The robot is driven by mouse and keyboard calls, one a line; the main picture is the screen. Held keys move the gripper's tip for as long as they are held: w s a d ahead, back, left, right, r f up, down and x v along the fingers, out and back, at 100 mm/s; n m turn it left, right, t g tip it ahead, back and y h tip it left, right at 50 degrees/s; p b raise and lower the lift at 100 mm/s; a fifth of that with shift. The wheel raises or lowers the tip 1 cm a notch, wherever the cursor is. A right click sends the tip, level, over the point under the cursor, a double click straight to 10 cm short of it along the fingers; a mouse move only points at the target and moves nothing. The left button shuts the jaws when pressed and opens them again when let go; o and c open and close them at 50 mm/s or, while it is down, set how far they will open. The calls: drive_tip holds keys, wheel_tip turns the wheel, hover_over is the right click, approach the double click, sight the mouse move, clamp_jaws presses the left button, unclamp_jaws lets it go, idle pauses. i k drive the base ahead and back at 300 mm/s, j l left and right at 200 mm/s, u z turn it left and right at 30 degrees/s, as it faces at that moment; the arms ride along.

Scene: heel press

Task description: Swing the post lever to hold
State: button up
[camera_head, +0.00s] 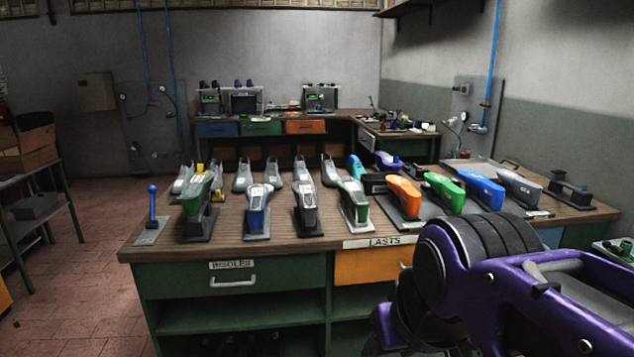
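A small lever with a blue knob (152,205) stands nearly upright on a grey base plate (150,232) at the table's front left corner. It looks like the post lever, but I cannot read any hold mark on it. My purple and black arm fills the lower right of the view, well to the right of the lever. The fingers of my gripper do not show in this view. Nothing of mine touches the lever.
To the lever's right are a green last on a stand (197,208), several other lasts, and a grey tray (440,210) of coloured lasts. The wooden workbench (300,240) has drawers below. Open tiled floor (80,290) lies to its left, with a shelf rack (35,215) beyond.

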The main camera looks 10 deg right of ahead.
sight(152, 189)
drive_tip(key=z, duration=1)
drive_tip(key=u, duration=1.95)
drive_tip(key=i+j+z, duration=0.3)
drive_tip(key=i+j, duration=0.25)
drive_tip(key=i, duration=0.15)
drive_tip(key=i+j+z, duration=0.25)
drive_tip(key=i+j, duration=0.35)
drive_tip(key=i+j+z, duration=0.3)
drive_tip(key=i+j, duration=0.25)
drive_tip(key=j, duration=0.3)
